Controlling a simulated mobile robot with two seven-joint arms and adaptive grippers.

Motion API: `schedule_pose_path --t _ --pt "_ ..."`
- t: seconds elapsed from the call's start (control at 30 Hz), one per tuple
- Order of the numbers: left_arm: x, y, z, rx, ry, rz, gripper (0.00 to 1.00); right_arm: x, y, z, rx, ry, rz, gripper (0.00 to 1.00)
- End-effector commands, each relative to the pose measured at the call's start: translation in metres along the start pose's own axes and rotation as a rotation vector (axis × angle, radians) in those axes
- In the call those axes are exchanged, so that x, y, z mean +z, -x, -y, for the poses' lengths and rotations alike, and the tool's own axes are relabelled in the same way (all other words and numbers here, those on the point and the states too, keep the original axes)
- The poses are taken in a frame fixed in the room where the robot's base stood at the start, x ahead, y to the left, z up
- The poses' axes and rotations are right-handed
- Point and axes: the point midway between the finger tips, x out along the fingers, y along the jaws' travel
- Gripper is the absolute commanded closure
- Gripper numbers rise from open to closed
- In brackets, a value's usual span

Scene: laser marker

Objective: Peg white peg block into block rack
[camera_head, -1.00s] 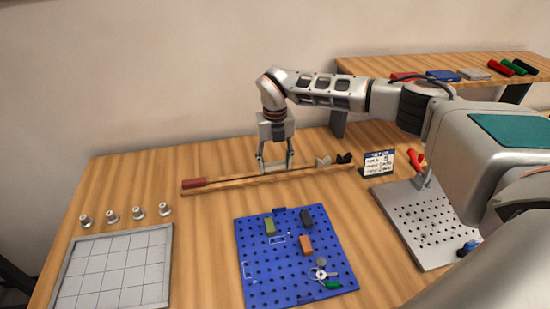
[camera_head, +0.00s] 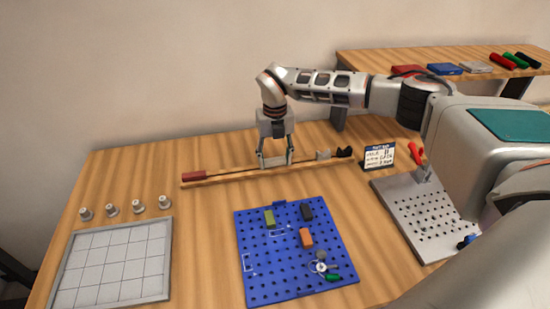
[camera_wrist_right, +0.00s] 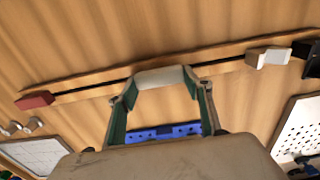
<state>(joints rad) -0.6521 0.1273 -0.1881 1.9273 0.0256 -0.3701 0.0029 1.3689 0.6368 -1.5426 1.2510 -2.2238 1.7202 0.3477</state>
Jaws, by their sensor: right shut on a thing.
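The block rack (camera_head: 225,176) is a long wooden bar with a dark slot, lying across the back of the table; it also shows in the right wrist view (camera_wrist_right: 215,69). A red block (camera_head: 194,176) sits at its left end. A white block (camera_head: 323,155) and a black block (camera_head: 344,152) sit toward its right end. My right gripper (camera_head: 275,161) points down over the rack's middle. In the right wrist view its fingers are shut on a white peg block (camera_wrist_right: 160,77), which lies across the slot line. Whether its peg is in the slot is hidden. My left gripper is not in view.
A blue pegboard (camera_head: 258,245) with several small items lies in front. A grey gridded tray (camera_head: 118,265) and several metal knobs (camera_head: 111,209) are at left. A small sign (camera_head: 379,157) and grey perforated plate (camera_head: 425,215) are at right. A raised shelf (camera_head: 450,58) stands behind.

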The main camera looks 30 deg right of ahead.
Motion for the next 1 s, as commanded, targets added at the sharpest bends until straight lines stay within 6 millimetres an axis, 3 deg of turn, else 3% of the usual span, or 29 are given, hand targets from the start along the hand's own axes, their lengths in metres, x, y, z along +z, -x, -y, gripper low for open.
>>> schedule_pose_path --t 0.53,0.57,0.6,1.0 --pt "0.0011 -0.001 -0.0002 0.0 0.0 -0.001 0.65 -0.0001 -0.0077 0.0 0.0 0.0 -0.001 0.66" --pt "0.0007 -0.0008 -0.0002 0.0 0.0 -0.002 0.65 -0.0001 -0.0074 0.0 0.0 0.0 0.0 0.42" --pt "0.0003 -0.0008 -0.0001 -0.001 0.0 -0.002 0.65 -0.0001 -0.0073 0.0 0.0 0.0 0.0 0.32" --pt "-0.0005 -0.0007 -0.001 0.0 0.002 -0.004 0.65 0.0003 -0.0045 -0.0001 0.0 0.0 0.001 0.31"
